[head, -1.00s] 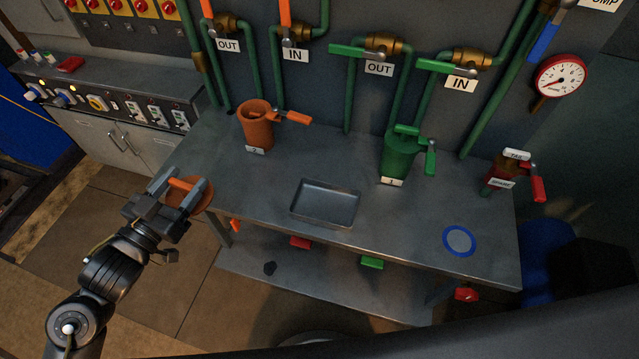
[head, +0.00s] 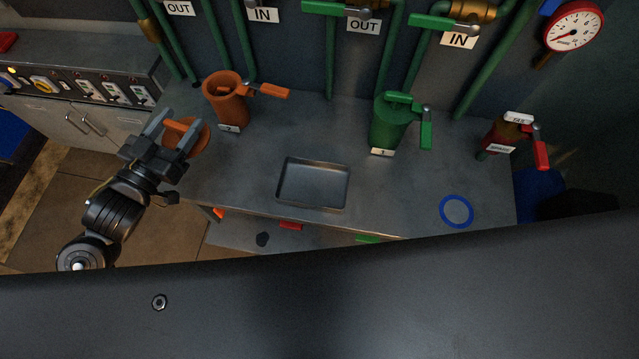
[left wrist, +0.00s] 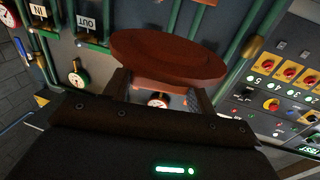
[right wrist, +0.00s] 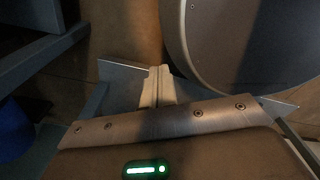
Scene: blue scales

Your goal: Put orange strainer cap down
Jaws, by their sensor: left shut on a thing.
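The orange strainer cap (head: 200,141) is a round disc with a bar handle, held in the air at the left end of the bench. My left gripper (head: 176,133) is shut on its handle. In the left wrist view the cap's disc (left wrist: 165,58) lies across the fingertips, and the handle is mostly hidden. The orange strainer body (head: 228,104) stands open-topped on the bench, to the right of the cap. My right gripper (right wrist: 158,86) shows only in the right wrist view, with its fingers together and nothing between them.
The steel bench (head: 245,165) carries a shallow metal tray (head: 312,184), a green strainer (head: 388,125), a red strainer (head: 500,138) and a blue-rimmed disc (head: 457,211). Bare bench lies between the cap and the tray. Pipes and valves line the wall behind.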

